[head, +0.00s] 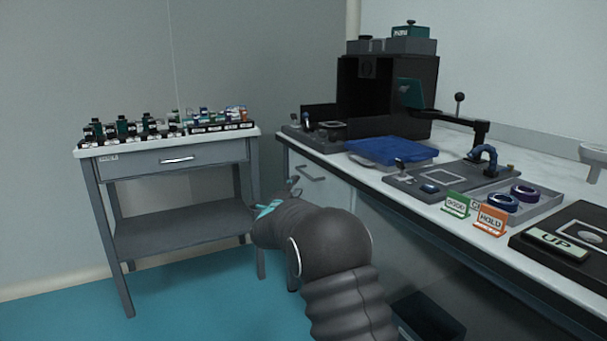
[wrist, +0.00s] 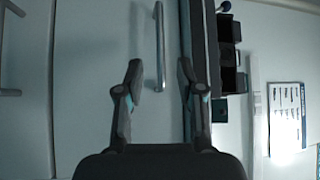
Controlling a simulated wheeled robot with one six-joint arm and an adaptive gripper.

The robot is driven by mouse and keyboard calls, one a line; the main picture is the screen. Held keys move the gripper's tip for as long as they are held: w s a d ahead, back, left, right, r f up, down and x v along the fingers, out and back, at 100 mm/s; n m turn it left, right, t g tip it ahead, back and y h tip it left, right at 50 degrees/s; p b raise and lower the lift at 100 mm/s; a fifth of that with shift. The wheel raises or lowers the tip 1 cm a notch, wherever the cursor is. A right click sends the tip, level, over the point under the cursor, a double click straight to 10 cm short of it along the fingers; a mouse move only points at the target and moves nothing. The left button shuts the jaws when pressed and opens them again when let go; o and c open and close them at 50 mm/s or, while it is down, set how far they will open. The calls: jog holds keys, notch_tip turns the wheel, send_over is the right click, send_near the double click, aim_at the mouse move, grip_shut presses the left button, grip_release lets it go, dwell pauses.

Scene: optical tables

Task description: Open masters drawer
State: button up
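A white drawer front with a bar handle (head: 310,173) is at the left end of the long bench, just below the top. In the wrist view the bar handle (wrist: 160,45) runs up the picture, beyond and between my two fingertips. My gripper (wrist: 159,76) is open and empty, its fingers apart on either side of the handle's line; no contact shows. In the head view my gripper (head: 281,196) is in front of this drawer, partly hidden by my arm. The drawer looks shut. No readable "masters" label shows on it.
A grey side table (head: 180,225) has another handled drawer (head: 178,160), shut, with a small unreadable label; several small bottles stand on top. The bench top (head: 372,180) holds a dark box, blue cloth and signs. Another handle (wrist: 10,50) shows at the wrist view's left.

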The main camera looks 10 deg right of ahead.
aim_at(303, 172)
jog(key=p+x, duration=0.1)
jog(key=x, duration=0.8)
jog(key=shift+w+d, duration=0.1)
jog(key=shift+w, duration=0.15)
jog(key=shift+r, duration=0.1)
grip_shut()
